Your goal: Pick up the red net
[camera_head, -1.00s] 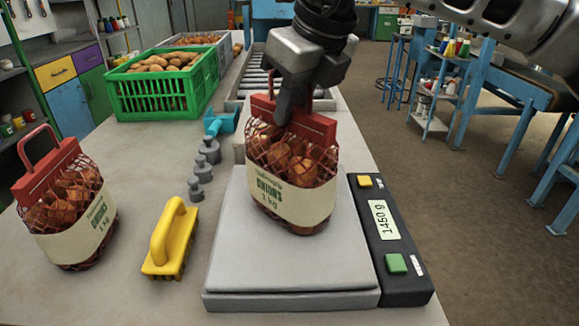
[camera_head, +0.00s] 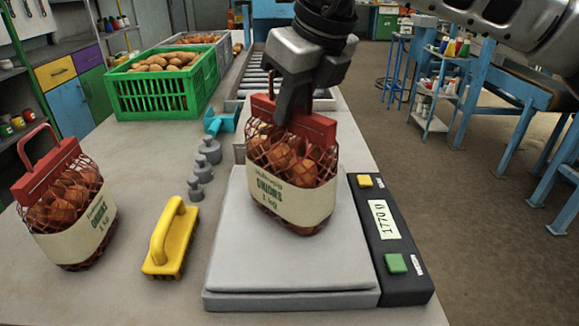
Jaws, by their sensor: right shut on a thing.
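One red net of onions (camera_head: 290,190) with a cream "ONIONS 1 kg" band and a red top stands upright on the plate of a grey weighing scale (camera_head: 285,270). My right gripper (camera_head: 283,112) comes down from above and is shut on this net's red handle. The gripper hides part of the handle. A second red net of onions (camera_head: 68,205) stands on the table at the left, leaning slightly, with its handle free. My left gripper is not in view.
The scale's dark panel has a lit display (camera_head: 383,220), reading about 1770. A yellow-handled tool (camera_head: 170,240), grey weights (camera_head: 200,172) and a teal scoop (camera_head: 220,120) lie left of the scale. A green crate (camera_head: 165,92) of potatoes stands behind.

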